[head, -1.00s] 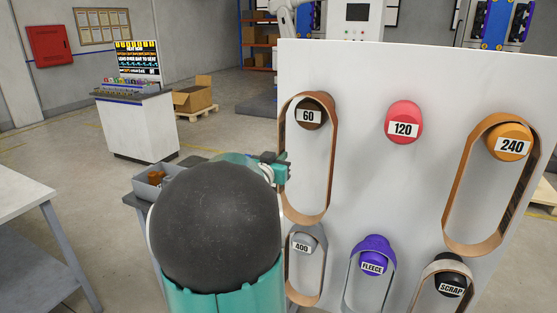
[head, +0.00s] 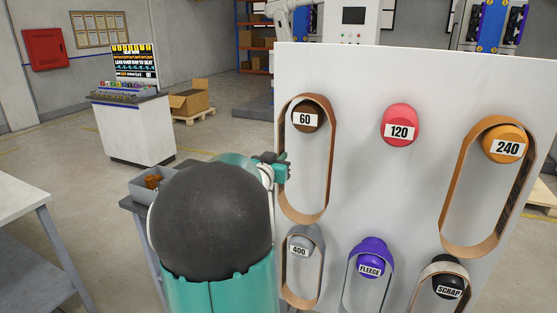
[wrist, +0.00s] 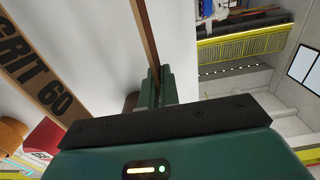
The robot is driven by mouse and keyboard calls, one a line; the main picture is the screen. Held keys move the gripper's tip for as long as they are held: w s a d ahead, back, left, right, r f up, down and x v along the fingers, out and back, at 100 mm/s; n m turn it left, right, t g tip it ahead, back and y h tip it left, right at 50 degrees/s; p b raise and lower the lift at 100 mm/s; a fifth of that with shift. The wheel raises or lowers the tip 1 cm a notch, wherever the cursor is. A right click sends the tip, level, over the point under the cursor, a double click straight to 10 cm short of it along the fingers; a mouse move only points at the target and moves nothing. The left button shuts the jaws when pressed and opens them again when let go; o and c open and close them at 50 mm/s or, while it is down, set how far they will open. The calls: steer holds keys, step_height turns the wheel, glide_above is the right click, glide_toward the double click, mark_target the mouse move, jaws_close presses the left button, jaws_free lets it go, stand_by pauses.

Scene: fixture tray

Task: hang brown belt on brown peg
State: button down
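The brown belt (head: 331,160) is a tall tan-brown loop at the left of the white board. In the head view its upper end surrounds the brown peg (head: 302,105), which bears the label 60. I cannot tell whether the belt's weight rests on the peg. My gripper (head: 284,168) is at the belt's left strand. In the wrist view, the green fingers of my gripper (wrist: 158,88) are closed on that strand, seen edge-on, while the other strand of the belt (wrist: 35,85) shows the print GRIT 60. The brown peg (wrist: 131,101) is partly hidden behind the fingers.
The white board (head: 370,190) also holds a bare pink peg 120 (head: 398,115), an orange peg 240 (head: 503,132) with a belt, and grey 400 (head: 301,236), purple FLEECE (head: 370,247) and black SCRAP (head: 449,270) pegs with belts below. A grey bin (head: 146,187) stands left.

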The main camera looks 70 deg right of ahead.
steer(key=shift+d, duration=0.6)
steer(key=shift+s, duration=0.1)
steer(key=shift+d, duration=0.95)
steer(key=shift+f, duration=0.1)
steer(key=shift+s+f, duration=0.1)
steer(key=shift+f, duration=0.15)
stand_by(0.4)
steer(key=c, duration=1.3)
jaws_free()
